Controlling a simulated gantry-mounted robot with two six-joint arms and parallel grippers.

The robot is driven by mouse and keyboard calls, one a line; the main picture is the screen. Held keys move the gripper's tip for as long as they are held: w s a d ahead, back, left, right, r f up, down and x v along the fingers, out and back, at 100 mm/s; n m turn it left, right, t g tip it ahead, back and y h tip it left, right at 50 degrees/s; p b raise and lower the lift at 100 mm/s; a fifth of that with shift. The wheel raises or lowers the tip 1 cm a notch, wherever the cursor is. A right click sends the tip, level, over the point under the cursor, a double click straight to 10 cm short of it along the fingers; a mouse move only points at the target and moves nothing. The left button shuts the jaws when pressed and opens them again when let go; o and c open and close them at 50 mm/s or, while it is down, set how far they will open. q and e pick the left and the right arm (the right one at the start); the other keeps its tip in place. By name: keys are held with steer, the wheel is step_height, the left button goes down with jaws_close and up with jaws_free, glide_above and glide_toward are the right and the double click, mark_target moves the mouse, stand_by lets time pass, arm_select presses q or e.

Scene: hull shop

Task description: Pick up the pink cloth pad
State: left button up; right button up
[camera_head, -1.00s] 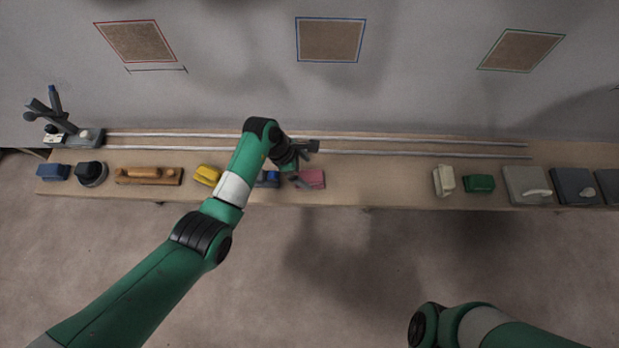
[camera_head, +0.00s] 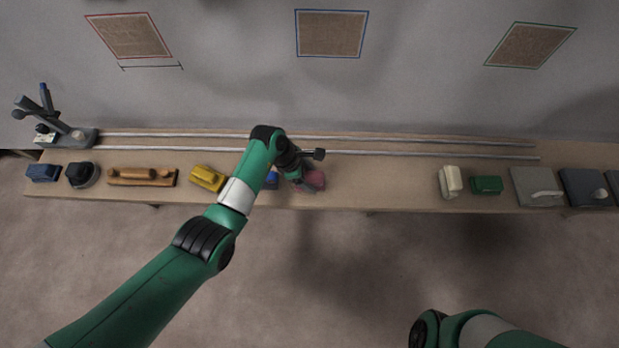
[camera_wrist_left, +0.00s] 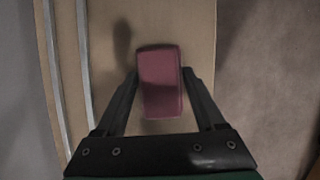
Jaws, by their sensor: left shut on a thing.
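The pink cloth pad (camera_head: 315,180) is at the middle of the long bench, partly hidden by my left gripper (camera_head: 308,184) in the head view. In the left wrist view the pad (camera_wrist_left: 160,84) lies between the two fingers of my left gripper (camera_wrist_left: 160,80), which are shut on its sides. The bench top shows around the pad, and I cannot tell whether the pad still touches it.
A blue thing (camera_head: 271,180) stands just left of the pad, partly hidden, with a yellow block (camera_head: 208,178) beyond it. Two rails (camera_head: 400,152) run along the bench's back. A cream block (camera_head: 450,181) and a green block (camera_head: 486,185) stand right. Bench between pad and cream block is clear.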

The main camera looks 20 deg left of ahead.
mark_target(315, 178)
arm_select(q)
steer(key=r+p, duration=0.1)
steer(key=r, duration=0.1)
steer(key=r+p, duration=0.2)
steer(key=shift+s+r+p, duration=0.2)
steer(key=shift+r+p, duration=0.05)
steer(key=shift+p, duration=0.05)
steer(key=s+d+r+p, duration=0.2)
steer(key=s+r+p, duration=0.6)
steer(key=s+p, duration=0.3)
steer(key=shift+s+d+r, duration=0.25)
steer(key=shift+s+d, duration=0.1)
steer(key=shift+s, duration=0.85)
